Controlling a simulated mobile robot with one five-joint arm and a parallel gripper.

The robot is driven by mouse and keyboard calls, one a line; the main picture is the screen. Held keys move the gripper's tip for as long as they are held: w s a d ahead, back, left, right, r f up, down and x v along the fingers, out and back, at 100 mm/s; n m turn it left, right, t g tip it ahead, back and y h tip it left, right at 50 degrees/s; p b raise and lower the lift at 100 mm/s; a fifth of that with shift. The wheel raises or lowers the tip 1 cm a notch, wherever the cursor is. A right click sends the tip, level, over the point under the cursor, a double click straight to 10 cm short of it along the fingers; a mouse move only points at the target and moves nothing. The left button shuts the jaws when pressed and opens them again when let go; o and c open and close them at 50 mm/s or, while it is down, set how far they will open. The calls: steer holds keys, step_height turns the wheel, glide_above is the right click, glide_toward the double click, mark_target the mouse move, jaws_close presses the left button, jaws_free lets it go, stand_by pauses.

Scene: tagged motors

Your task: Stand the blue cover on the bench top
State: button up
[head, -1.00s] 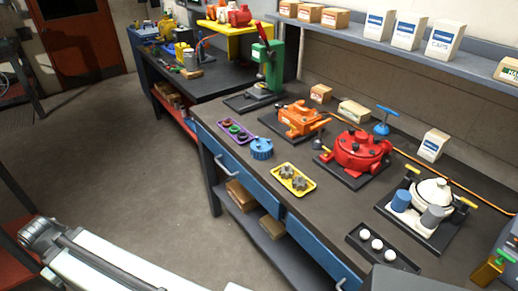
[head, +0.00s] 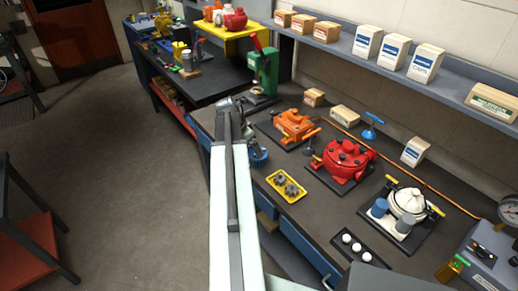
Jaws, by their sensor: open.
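A blue round ribbed part (head: 259,157), which looks like the blue cover, sits on the dark bench top (head: 318,208) near its front edge. My raised arm hides its left side, so its full pose is unclear. The arm crosses the middle of the head view, and its grey end joint shows above and left of the blue part. I cannot make out my gripper's fingers, and I cannot tell whether they touch the part.
A yellow tray (head: 286,197) with grey gears lies close to the blue part. Orange (head: 296,124), red (head: 342,160) and white (head: 406,204) motors stand behind and to the right. A black tray (head: 345,255) holds white balls. A green press (head: 265,75) stands farther back.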

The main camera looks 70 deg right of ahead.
steer(key=shift+s+d+r, duration=0.15)
steer(key=shift+s+d, duration=0.2)
steer(key=shift+s, duration=0.2)
steer(key=shift+b+x, duration=1.15)
steer(key=b+x, duration=0.2)
steer(key=x, duration=0.1)
steer(key=b+x, duration=0.3)
steer(key=shift+w+a, duration=0.2)
steer(key=shift+w, duration=0.05)
steer(key=shift+r, duration=0.15)
steer(key=c, duration=1.8)
steer(key=shift+r+p, duration=0.7)
steer(key=shift+r, duration=0.05)
steer(key=p+v, duration=0.2)
steer(key=shift+s+r, duration=0.1)
steer(key=shift+r, duration=0.2)
steer(key=w+a, duration=0.3)
steer(key=a, duration=0.3)
steer(key=w+a+r+p, duration=0.1)
steer(key=w+a, duration=0.2)
steer(key=a, duration=0.4)
steer(key=shift+w+a, duration=0.3)
steer(key=shift+w, duration=0.1)
